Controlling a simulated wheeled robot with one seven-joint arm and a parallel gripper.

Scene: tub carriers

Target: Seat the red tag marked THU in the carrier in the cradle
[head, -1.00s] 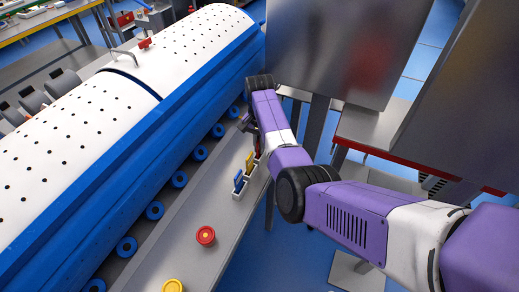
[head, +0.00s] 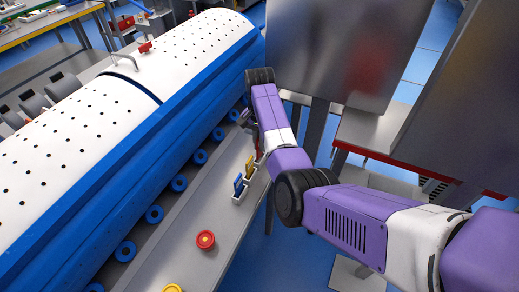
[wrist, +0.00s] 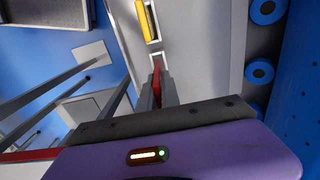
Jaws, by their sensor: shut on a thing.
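My gripper (wrist: 158,93) points at the grey ledge in the wrist view, its two grey fingers shut on a thin red tag (wrist: 157,79). The tag's marking is not readable. Just beyond the fingertips is a white slotted holder (wrist: 157,60), with a yellow tag (wrist: 142,20) standing in it farther up. I cannot tell whether the red tag still touches the holder. In the head view, a blue tag (head: 238,183) and the yellow tag (head: 250,164) stand in the holder, and my arm mostly hides the gripper. I cannot make out the carrier or cradle for certain.
A long white and blue perforated drum (head: 70,140) runs along the ledge's left side, with blue rollers (head: 154,214) below. A red button (head: 205,240) and a yellow one (head: 172,288) sit nearer on the ledge.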

